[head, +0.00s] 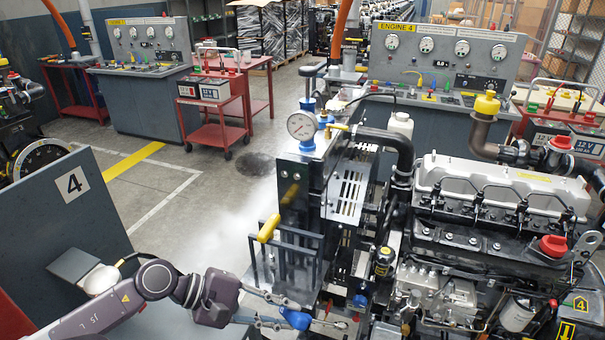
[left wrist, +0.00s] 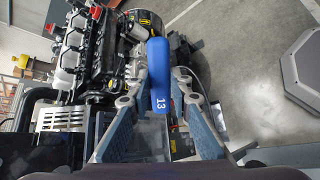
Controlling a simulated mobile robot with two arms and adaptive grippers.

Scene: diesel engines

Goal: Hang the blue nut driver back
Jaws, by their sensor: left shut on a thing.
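The blue nut driver (head: 296,318) is in my left gripper (head: 290,309), in front of the engine stand at the bottom of the head view. In the left wrist view the two fingers (left wrist: 156,88) close on the sides of its blue handle (left wrist: 158,65), marked 13. Its shaft is hidden there. A dark rack (head: 287,262) with upright bars is on the stand's near side, just above my gripper. A yellow-handled tool (head: 268,228) sits at the rack's top, its lower part hard to make out. My right gripper is not in view.
The engine (head: 490,205) fills the right, with a pressure gauge (head: 302,125) on the stand beside it. A grey panel marked 4 (head: 90,215) stands left of my arm. Open floor (head: 190,220) lies between panel and stand. A red cart (head: 215,120) stands behind.

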